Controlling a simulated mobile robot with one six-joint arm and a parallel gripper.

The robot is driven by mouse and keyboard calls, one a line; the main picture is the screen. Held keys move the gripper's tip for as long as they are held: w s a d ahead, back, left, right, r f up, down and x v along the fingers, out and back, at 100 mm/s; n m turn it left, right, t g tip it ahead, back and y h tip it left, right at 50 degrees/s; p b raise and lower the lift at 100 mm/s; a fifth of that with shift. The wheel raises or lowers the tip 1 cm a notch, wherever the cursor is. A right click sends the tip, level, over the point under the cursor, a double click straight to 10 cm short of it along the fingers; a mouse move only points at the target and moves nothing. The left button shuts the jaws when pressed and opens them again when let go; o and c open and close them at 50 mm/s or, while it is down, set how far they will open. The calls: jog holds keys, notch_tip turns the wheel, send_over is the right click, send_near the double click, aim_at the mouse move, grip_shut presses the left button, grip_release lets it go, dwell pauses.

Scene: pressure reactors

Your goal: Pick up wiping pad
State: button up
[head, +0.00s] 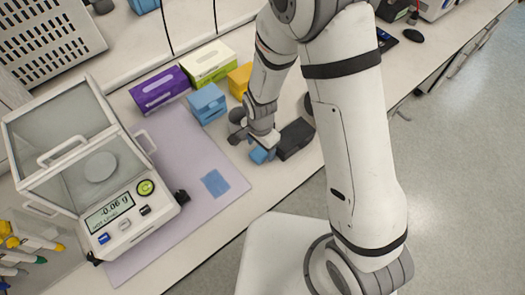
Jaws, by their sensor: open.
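A flat blue wiping pad (215,183) lies on the pale purple mat (178,141), near the mat's right edge. My gripper (266,153) is at the end of my arm, to the upper right of the pad and apart from it. The gripper is open, but its fingers are small and partly hidden. A small blue patch and a dark block show at the arm's end; I cannot tell whether the blue patch is part of the gripper or a separate object.
A balance (131,214) with its lid raised stands left of the pad. Purple (159,88), green-white (208,63) and yellow (240,80) boxes and a blue stack (207,103) stand behind. Pipettes (30,243) are at lower left. The counter's front edge is near the pad.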

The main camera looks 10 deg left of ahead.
jog(key=shift+f, duration=1.05)
jog(key=shift+c, duration=0.2)
jog(key=c, duration=1)
jog(key=shift+r, duration=0.15)
